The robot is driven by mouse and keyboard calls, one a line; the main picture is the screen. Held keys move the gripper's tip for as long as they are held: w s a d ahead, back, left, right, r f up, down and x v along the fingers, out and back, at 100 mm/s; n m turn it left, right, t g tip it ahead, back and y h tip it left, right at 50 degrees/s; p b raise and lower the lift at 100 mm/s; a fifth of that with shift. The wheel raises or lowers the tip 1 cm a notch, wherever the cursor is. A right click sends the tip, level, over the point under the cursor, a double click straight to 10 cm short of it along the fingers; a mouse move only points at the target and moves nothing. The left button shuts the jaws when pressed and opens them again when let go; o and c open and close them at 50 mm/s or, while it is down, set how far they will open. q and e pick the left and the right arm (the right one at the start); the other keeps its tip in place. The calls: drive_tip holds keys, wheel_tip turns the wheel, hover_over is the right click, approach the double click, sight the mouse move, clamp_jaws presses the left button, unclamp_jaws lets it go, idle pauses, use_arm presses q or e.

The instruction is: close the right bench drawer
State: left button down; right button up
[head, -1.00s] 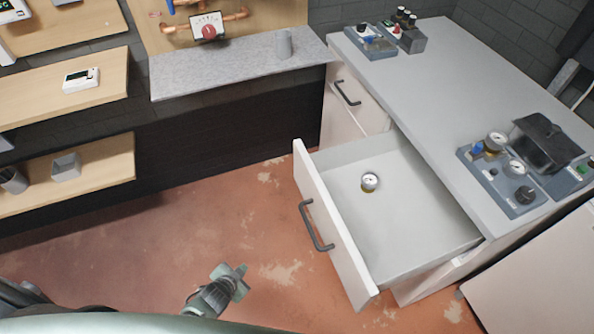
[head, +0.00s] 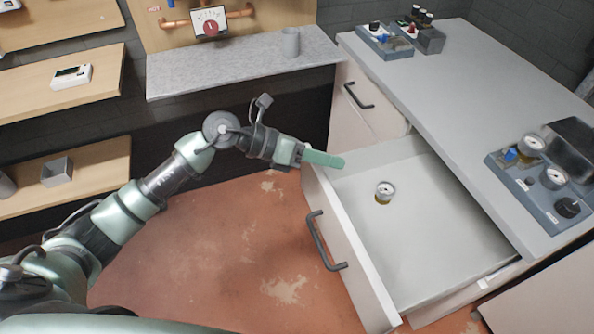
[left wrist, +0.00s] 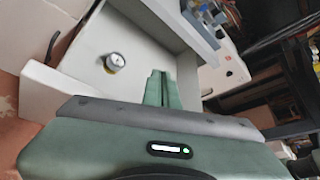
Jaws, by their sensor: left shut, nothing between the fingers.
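The right bench drawer (head: 340,248) is pulled far out of the white bench, with its dark bar handle (head: 325,243) on the front panel. A round pressure gauge (head: 384,191) lies inside it; the gauge (left wrist: 114,62) and the drawer floor (left wrist: 140,32) also show in the left wrist view. My left gripper (head: 343,161) is shut and empty. Its fingertips reach over the far end of the drawer's front panel; I cannot tell whether they touch it. In the left wrist view the closed fingers (left wrist: 159,80) point toward the drawer's interior. My right gripper is not in view.
The other bench drawer, with its own handle (head: 358,96), is shut. Control boxes (head: 540,180) stand on the bench top (head: 450,110). A grey shelf (head: 220,72) carries a cup (head: 290,42). The red floor before the drawer is clear.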

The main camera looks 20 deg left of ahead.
use_arm(q)
drive_tip(key=w+a+f+m+g+y, duration=0.1)
drive_tip(key=a+f+m+y, duration=0.15)
drive_tip(key=a+y, duration=0.4)
drive_tip(key=w+a+f+m+g+y, duration=0.1)
drive_tip(key=a+f+m+y, duration=0.15)
drive_tip(key=a, duration=0.65)
drive_tip(key=w+d+f+n, duration=0.1)
drive_tip(key=w+d+f, duration=0.3)
drive_tip(key=d+f, duration=0.2)
wheel_tip(320, 180, down, 3)
drive_tip(key=shift+r+t+p, duration=0.1)
drive_tip(key=shift+t+p, duration=0.2)
drive_tip(key=shift+p, duration=0.1)
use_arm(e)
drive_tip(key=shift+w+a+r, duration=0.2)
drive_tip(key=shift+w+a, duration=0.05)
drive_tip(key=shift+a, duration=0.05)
